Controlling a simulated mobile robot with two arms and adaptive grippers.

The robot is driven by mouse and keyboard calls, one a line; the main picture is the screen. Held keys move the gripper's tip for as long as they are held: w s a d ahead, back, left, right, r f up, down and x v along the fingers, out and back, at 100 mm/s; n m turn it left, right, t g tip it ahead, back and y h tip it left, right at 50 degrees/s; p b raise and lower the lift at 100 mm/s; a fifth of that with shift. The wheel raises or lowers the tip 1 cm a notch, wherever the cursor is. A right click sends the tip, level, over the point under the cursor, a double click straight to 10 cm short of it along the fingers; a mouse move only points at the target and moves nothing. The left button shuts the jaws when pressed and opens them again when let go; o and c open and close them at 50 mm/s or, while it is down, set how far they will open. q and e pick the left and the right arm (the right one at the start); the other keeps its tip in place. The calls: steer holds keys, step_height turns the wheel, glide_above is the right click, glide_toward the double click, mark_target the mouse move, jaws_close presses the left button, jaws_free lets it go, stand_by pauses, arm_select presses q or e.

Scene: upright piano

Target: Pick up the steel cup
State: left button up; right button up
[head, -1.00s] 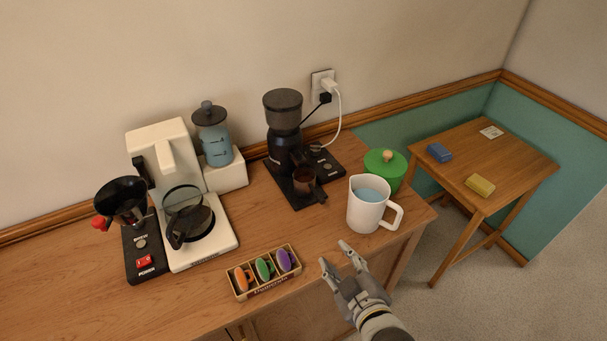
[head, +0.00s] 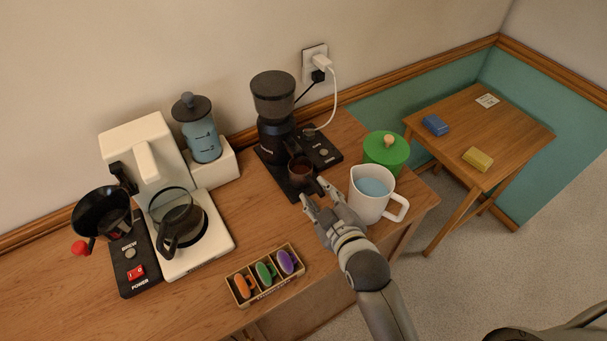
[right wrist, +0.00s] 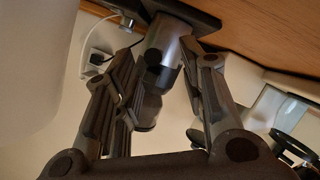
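The steel cup (head: 301,171) stands on the base of the black coffee grinder (head: 274,110), with dark brown contents and a dark handle pointing toward me. It also shows in the right wrist view as a shiny grey cup (right wrist: 168,48), with the dark round end of its handle facing the camera. My right gripper (head: 317,196) is open just in front of the cup, its fingers on either side of the handle's direction. In the right wrist view the cup lies between and beyond the open fingers (right wrist: 166,66). Whether a finger touches the handle cannot be told. My left gripper is out of view.
A white jug of water (head: 369,206) stands close right of my right gripper, with a green lidded pot (head: 386,153) behind it. A tray of colored capsules (head: 240,296) lies front left. A coffee maker (head: 213,254) stands left. A small side table (head: 452,133) stands right.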

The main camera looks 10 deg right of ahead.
mark_target(316, 188)
steer(key=p+x, duration=0.1)
steer(key=x, duration=0.3)
steer(key=shift+w+d+r, duration=0.1)
steer(key=shift+w+d, duration=0.05)
steer(key=shift+w+f, duration=0.25)
steer(key=shift+w, duration=0.25)
steer(key=shift+c, duration=0.6)
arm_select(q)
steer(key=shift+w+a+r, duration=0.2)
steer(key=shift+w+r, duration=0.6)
arm_select(e)
jaws_close()
